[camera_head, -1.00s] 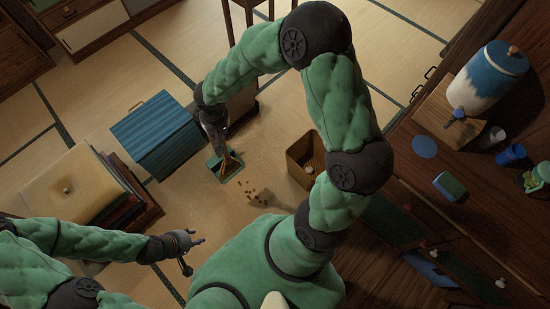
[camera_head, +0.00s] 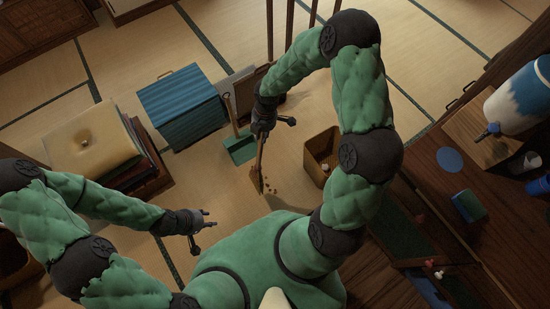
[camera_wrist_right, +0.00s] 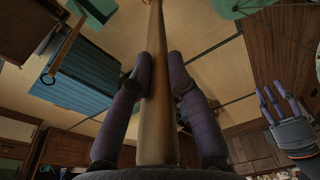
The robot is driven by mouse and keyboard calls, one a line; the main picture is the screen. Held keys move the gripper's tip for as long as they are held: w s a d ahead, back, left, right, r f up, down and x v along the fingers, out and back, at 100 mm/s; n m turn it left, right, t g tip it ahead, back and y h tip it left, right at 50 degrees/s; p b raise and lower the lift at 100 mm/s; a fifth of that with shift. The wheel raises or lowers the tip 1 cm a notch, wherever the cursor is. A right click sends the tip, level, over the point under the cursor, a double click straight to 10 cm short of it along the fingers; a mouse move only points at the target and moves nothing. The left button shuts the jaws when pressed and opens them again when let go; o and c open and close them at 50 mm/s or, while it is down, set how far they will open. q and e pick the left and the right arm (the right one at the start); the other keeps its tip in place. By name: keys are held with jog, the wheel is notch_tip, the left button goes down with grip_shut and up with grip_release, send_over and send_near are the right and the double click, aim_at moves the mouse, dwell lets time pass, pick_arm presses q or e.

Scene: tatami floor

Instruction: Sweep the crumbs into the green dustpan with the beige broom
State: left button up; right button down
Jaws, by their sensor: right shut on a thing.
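The green dustpan (camera_head: 241,152) lies on the tatami floor, its handle standing up, in front of the dark panels. My right gripper (camera_head: 263,123) is shut on the handle of the beige broom (camera_head: 257,176), which it holds steeply, bristles down. The right wrist view shows the broom handle (camera_wrist_right: 158,100) between the two dark fingers of this gripper (camera_wrist_right: 160,72). Several brown crumbs (camera_head: 268,189) lie on the floor right beside the broom head, nearer to me than the dustpan; the broom may hide others. My left gripper (camera_head: 204,228) is open and empty, left of the broom.
A blue ribbed box (camera_head: 182,108) stands left of the dustpan. A brown open bin (camera_head: 321,155) with something pale in it stands right of the broom. A stack with a cream cushion (camera_head: 92,143) is at the left. A wooden counter fills the right. Floor between the left gripper and broom is clear.

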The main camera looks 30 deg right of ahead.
aim_at(259, 161)
jog(key=s+d+f+n+h+b, duration=0.1)
jog(key=f+n+b, duration=0.3)
jog(key=f+n, duration=0.4)
jog(key=s+d+f+n+g+b, duration=0.1)
jog(key=s+f+n+b, duration=0.2)
jog(key=f+n, duration=0.6)
jog(key=shift+s+d+f+n+h+b, duration=0.15)
jog(key=shift+d+n+h+b, duration=0.25)
jog(key=shift+n, duration=0.4)
